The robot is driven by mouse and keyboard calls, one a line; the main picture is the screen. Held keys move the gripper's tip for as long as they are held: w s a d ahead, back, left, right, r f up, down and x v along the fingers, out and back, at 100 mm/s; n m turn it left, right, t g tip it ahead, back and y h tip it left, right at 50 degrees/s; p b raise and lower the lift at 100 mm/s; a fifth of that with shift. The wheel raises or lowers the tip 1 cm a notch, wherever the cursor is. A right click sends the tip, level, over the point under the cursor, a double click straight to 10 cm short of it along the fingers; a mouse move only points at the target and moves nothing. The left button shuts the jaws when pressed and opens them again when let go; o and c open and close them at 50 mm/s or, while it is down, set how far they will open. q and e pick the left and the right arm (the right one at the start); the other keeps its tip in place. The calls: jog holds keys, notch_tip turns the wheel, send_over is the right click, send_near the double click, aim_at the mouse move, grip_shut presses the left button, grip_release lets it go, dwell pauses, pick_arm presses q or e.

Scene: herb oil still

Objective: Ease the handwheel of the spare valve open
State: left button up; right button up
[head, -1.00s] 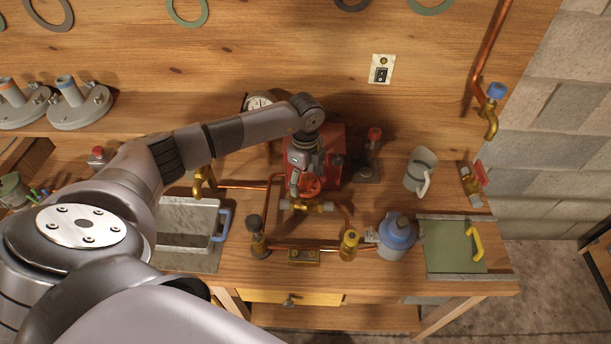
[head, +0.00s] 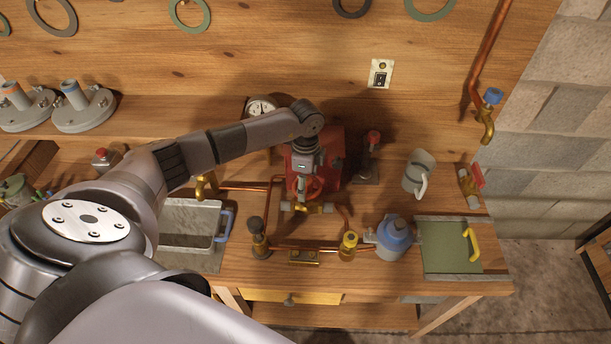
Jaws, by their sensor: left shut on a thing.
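A red handwheel (head: 316,187) sits on a brass valve (head: 304,207) with grey ends, in the copper pipework at the middle of the bench. My left gripper (head: 303,190) reaches down from above and is shut on the red handwheel. The gripper hides part of the wheel, and its fingertips are small and dark in the head view. How far the wheel is turned cannot be told. My right gripper is not in view.
A red box (head: 329,160) stands close behind the gripper. A blue-topped container (head: 394,235), a grey mug (head: 419,172) and a green panel (head: 447,247) are to the right. A metal tray (head: 187,222) is left. Copper pipes (head: 305,246) run close in front.

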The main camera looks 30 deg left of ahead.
pick_arm(q)
jog(key=shift+r+n+p, duration=0.15)
jog(key=shift+n+p, duration=0.4)
jog(key=shift+n, duration=0.45)
